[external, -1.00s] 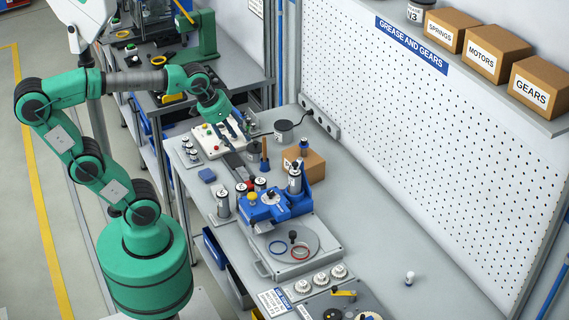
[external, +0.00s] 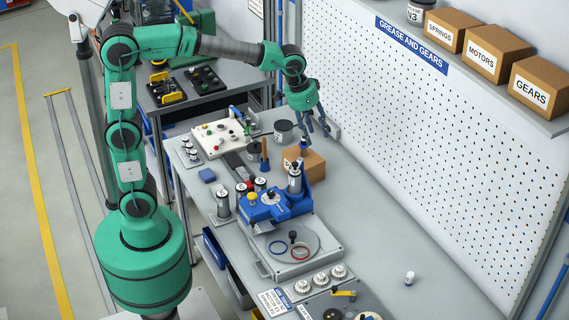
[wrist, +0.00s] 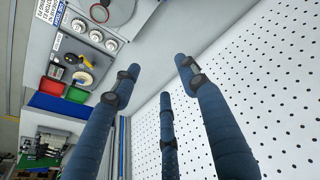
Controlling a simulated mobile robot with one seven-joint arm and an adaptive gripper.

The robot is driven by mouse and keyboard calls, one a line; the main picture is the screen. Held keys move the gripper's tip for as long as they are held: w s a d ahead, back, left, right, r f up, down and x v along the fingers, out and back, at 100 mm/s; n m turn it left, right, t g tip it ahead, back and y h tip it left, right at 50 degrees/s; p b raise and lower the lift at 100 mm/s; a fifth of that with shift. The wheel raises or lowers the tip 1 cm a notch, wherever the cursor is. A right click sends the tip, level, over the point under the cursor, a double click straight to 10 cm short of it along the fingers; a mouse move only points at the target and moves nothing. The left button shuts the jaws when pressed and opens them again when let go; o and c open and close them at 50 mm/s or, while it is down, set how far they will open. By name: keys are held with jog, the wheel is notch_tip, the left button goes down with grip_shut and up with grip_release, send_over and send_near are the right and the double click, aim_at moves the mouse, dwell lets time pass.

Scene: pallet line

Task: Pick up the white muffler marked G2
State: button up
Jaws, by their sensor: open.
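A small white piece with a dark spot, perhaps the muffler (external: 409,278), stands alone on the bench at the lower right of the external view. It is too small for me to read any mark. My gripper (external: 318,132) is near the pegboard, above the back of the bench by the cardboard box, far from that white piece. Its blue fingers are spread and empty in the wrist view (wrist: 160,78). I cannot make out the white piece in the wrist view.
A blue machine (external: 264,210), several labelled canisters and white gears (external: 321,278) crowd the bench. The pegboard (external: 430,130) rises behind. The bench's right side is mostly clear.

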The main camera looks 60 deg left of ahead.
jog(key=w+d+f+g+p, duration=0.15)
jog(key=w+d+f, duration=0.25)
jog(key=w+d, duration=0.6)
jog(key=m+g+p, duration=0.2)
jog(key=p, duration=0.3)
send_over(415, 278)
notch_tip(415, 278, down, 27)
jog(key=shift+r+t+y, duration=0.15)
jog(key=shift+t+y, duration=0.1)
jog(key=shift+y, duration=0.15)
jog(key=shift+f, duration=4.25)
jog(key=shift+f, duration=2.6)
